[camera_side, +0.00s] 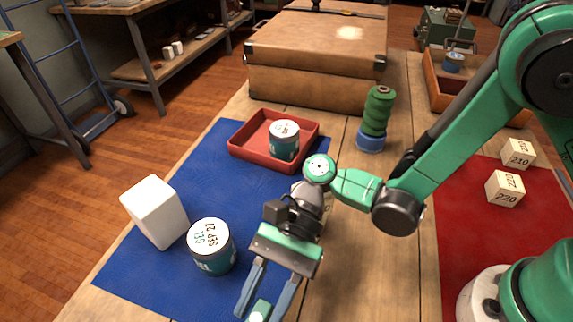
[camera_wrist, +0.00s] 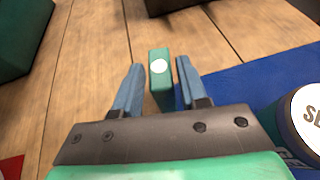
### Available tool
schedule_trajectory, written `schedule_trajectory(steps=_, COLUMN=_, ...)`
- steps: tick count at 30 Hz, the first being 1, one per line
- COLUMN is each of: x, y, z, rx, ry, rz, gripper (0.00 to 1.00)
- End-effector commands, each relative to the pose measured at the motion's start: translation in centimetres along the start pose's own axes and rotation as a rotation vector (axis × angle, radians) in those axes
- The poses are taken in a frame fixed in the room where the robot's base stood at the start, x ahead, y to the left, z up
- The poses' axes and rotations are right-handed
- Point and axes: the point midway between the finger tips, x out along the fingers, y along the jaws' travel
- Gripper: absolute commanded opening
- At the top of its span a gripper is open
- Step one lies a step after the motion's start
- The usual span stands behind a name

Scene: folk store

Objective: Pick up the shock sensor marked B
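In the side view the sensor (camera_side: 259,312) is partly cut off by the bottom edge. My gripper (camera_side: 260,302) points down with its blue fingers apart, one on each side of the sensor. In the wrist view the gripper (camera_wrist: 160,68) shows narrow gaps between the sensor and both fingers. How deep the fingers reach around it is hard to tell.
A labelled can (camera_side: 212,247) and a white block (camera_side: 155,212) stand left on the blue mat (camera_side: 200,160). A red tray (camera_side: 247,160) holds another can (camera_side: 284,140). A green spool (camera_side: 377,112), a large case (camera_side: 315,60) and numbered wooden blocks (camera_side: 505,189) stand farther off.

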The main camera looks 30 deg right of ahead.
Motion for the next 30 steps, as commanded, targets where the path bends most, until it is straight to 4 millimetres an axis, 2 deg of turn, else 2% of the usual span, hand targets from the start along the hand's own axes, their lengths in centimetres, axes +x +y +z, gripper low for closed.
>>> schedule_trajectory(steps=1, x=0.0, y=0.0, z=0.0, rx=0.0, ry=0.0, rz=0.0, gripper=0.21)
schedule_trajectory(steps=3, x=0.0, y=0.0, z=0.0, rx=0.0, ry=0.0, rz=0.0, gripper=0.01)
schedule_trajectory(steps=14, x=0.0, y=0.0, z=0.1, rx=0.0, ry=0.0, rz=0.0, gripper=0.0)
schedule_trajectory(steps=20, x=-0.3, y=0.0, z=0.8, rx=0.0, ry=0.0, rz=0.0, gripper=0.0)
schedule_trajectory(steps=26, x=-1.4, y=0.0, z=3.3, rx=0.0, ry=0.0, rz=0.0, gripper=0.0)
schedule_trajectory(steps=30, x=-2.6, y=0.1, z=6.3, rx=0.0, ry=0.0, rz=0.0, gripper=0.0)
